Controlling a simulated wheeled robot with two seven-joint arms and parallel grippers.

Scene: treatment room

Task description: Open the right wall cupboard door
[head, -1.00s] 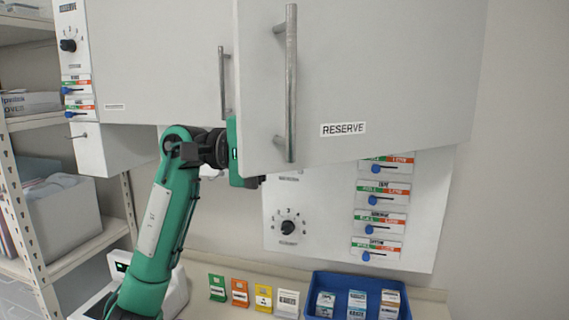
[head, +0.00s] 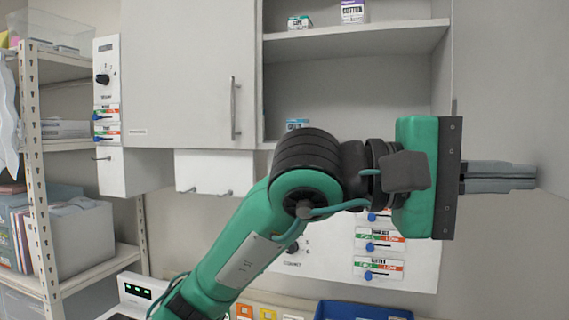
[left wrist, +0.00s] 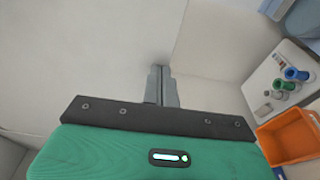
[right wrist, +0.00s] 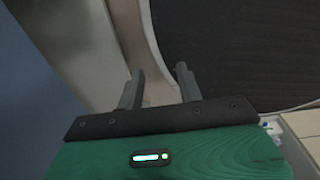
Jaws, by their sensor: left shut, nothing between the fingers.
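The right wall cupboard door (head: 510,80) stands swung wide open at the right of the head view, its inner face towards me. The cupboard's interior (head: 350,85) is exposed, with a shelf (head: 360,40) inside. My left gripper (head: 535,177) is shut and empty, its fingertips at the door's inner face near its lower edge; I cannot tell whether they touch. In the left wrist view the shut fingers (left wrist: 162,72) point at a pale panel. The door's handle and label are out of view. My right gripper (right wrist: 158,78) shows only in its wrist view, open and empty.
The closed left cupboard door (head: 185,70) has a vertical handle (head: 235,108). Small boxes (head: 352,11) stand inside the open cupboard. A shelf rack (head: 40,150) stands at left. A blue tray (head: 360,311) lies below, and an orange bin (left wrist: 288,137) shows in the left wrist view.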

